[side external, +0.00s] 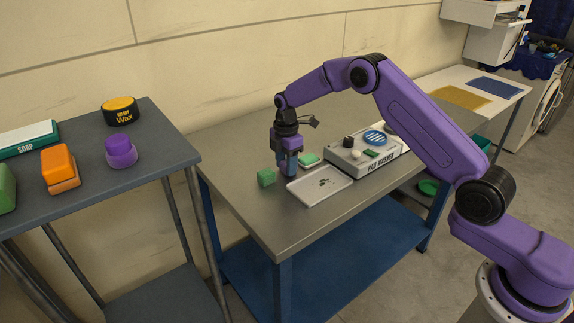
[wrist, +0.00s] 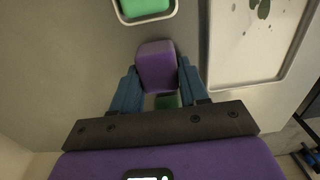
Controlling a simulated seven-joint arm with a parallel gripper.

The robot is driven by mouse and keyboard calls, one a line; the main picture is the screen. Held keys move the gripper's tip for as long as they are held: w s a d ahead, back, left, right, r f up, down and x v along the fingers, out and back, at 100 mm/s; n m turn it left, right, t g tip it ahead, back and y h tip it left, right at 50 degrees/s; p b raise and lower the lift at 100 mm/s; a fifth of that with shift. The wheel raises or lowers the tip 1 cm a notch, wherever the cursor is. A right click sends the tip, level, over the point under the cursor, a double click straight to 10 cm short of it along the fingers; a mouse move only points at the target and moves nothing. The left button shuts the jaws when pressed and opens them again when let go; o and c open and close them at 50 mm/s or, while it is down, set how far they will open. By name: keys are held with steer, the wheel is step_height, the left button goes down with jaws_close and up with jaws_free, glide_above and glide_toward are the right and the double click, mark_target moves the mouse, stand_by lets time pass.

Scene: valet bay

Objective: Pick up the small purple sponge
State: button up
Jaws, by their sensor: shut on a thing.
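The small purple sponge (wrist: 156,65) is between the blue fingers of my gripper (wrist: 157,80) in the wrist view, its far end sticking out past the fingertips. My gripper is shut on it. In the side view my gripper (side external: 289,172) points straight down, low over the grey workbench (side external: 240,150). The sponge is hard to make out there, and I cannot tell whether it touches the bench.
A green block (side external: 266,177) stands close left of my gripper. A green sponge in a white dish (side external: 308,160) lies just right. A stained white tray (side external: 320,197) lies in front, and the pad washer (side external: 362,160) stands further right. Bench to the front left is clear.

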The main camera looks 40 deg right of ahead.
steer(key=shift+r, duration=0.65)
steer(key=s+d+r, duration=0.1)
steer(key=s+r, duration=1)
steer(key=s, duration=0.3)
steer(key=shift+r, duration=0.25)
steer(key=shift+o, duration=1.1)
steer(key=shift+c, duration=0.7)
steer(key=w+d+f, duration=0.2)
steer(key=w+d, duration=0.1)
steer(key=w, duration=0.4)
steer(key=w+d+f, duration=0.2)
steer(key=w+d, duration=0.2)
steer(key=w, duration=0.3)
steer(key=shift+a+f, duration=0.1)
steer(key=shift+f, duration=2.95)
